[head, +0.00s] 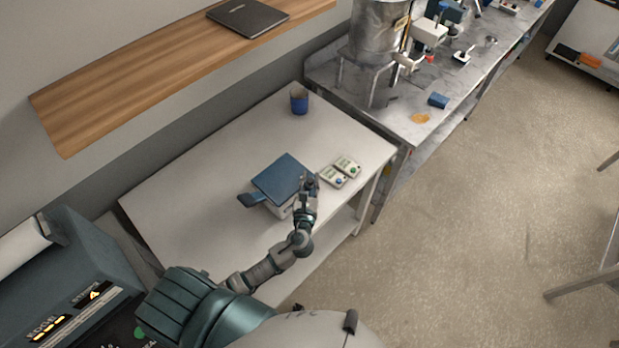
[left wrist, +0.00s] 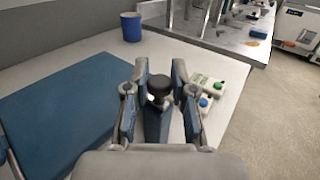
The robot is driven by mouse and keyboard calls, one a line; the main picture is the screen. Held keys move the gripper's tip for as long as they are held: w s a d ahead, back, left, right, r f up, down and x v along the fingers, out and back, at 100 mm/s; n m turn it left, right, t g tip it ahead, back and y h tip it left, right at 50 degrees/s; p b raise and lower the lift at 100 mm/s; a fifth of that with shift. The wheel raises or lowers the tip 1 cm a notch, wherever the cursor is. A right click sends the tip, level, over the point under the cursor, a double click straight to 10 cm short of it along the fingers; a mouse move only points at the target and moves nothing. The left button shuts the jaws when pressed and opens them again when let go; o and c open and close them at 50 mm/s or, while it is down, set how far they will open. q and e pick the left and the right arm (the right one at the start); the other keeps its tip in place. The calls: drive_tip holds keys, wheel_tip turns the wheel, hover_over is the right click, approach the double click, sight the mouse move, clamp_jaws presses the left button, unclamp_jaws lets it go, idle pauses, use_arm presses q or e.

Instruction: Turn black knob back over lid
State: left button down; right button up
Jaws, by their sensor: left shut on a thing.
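A device with a flat blue lid (head: 281,177) stands on the white table. The lid also fills the left side of the left wrist view (left wrist: 60,112). The black knob (left wrist: 158,84) sits on a blue upright piece beside the right edge of the lid. My left gripper (head: 309,184) is at the right side of the device. Its fingers stand on both sides of the knob and are shut on it. In the head view the knob is too small and covered to make out clearly. My right gripper is not in view.
Two small boxes with a green and a blue button (head: 340,172) lie just right of the gripper. A blue cup (head: 299,99) stands at the back of the white table (head: 190,185). A metal bench (head: 400,125) adjoins it. The table's left part is clear.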

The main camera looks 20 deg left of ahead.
use_arm(q)
drive_tip(key=n+g+y, duration=0.1)
drive_tip(key=n+y, duration=0.1)
drive_tip(key=shift+d+y+p, duration=0.1)
drive_tip(key=shift+y+p, duration=0.2)
drive_tip(key=shift+y, duration=0.1)
drive_tip(key=shift+n+g+y, duration=0.5)
drive_tip(key=shift+g+y, duration=0.1)
drive_tip(key=shift+y, duration=0.1)
drive_tip(key=n+g+y, duration=0.2)
drive_tip(key=y, duration=0.1)
drive_tip(key=shift+n, duration=0.3)
drive_tip(key=n+g+y, duration=0.2)
drive_tip(key=g, duration=0.2)
drive_tip(key=shift+w+f+n+y, duration=0.1)
drive_tip(key=shift+n+y, duration=0.3)
drive_tip(key=n+g+y, duration=0.1)
drive_tip(key=g, duration=0.1)
drive_tip(key=n+g+y+b, duration=0.1)
drive_tip(key=n+g, duration=0.1)
drive_tip(key=g, duration=0.1)
drive_tip(key=shift+n+g+b, duration=0.75)
drive_tip(key=shift+n+g, duration=0.95)
drive_tip(key=shift+g, duration=0.6)
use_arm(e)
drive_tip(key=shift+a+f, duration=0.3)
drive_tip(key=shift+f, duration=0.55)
